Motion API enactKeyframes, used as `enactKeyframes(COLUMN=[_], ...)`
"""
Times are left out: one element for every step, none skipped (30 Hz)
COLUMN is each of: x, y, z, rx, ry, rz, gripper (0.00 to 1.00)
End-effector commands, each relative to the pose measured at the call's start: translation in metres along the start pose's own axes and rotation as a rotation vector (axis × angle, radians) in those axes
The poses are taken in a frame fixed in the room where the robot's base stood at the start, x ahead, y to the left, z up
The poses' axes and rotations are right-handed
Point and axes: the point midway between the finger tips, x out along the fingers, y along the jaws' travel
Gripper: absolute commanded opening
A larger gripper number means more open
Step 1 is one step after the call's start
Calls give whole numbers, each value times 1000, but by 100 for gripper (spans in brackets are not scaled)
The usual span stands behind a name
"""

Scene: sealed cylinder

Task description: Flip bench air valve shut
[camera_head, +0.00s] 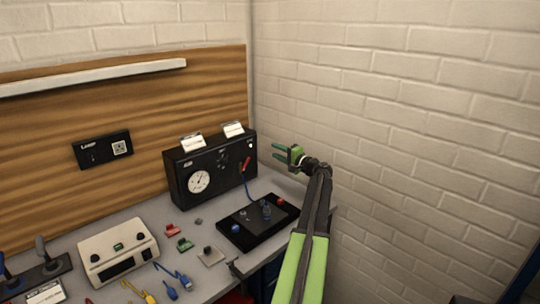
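A black box labelled in small print (220,183) stands on the bench against the wooden back panel, with a round white dial (199,181) on its front. A red lever-like part (246,164) tilts at the right end of its front; its exact position as a valve handle is hard to tell. A blue line (248,188) runs down from it. My gripper (273,151) is to the right of the box, in front of the brick wall, apart from the red part. Its two green fingers point left, spread and empty.
A black board (258,222) with blue and red knobs lies below the box. A beige device (118,250), small red and green parts, and yellow and blue leads lie to the left. Brick wall (420,130) closes the right side.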

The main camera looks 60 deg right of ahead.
Motion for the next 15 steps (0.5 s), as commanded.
enactKeyframes(x=[-1,-4,-8,-13,-18,-26,-33,-40,-50,-55,-58,-62,-64,-65,-65], y=[0,-1,0,3,8,18,26,35,49,56,61,66,69,72,73], z=[3,8,16,23,30,40,47,54,64,68,70,70,70,69,66], rx=[-88,-163,-273,-361,-447,-556,-634,-706,-787,-816,-822,-821,-820,-820,-819], ry=[-3,-6,-10,-13,-15,-15,-15,-14,-12,-11,-9,-6,-3,-2,0], rz=[0,-1,-2,-3,-5,-6,-6,-6,-6,-6,-5,-3,-2,-1,0], gripper=[35,35,35,35,35,35,35,35,35,35,35,35,35,35,35])
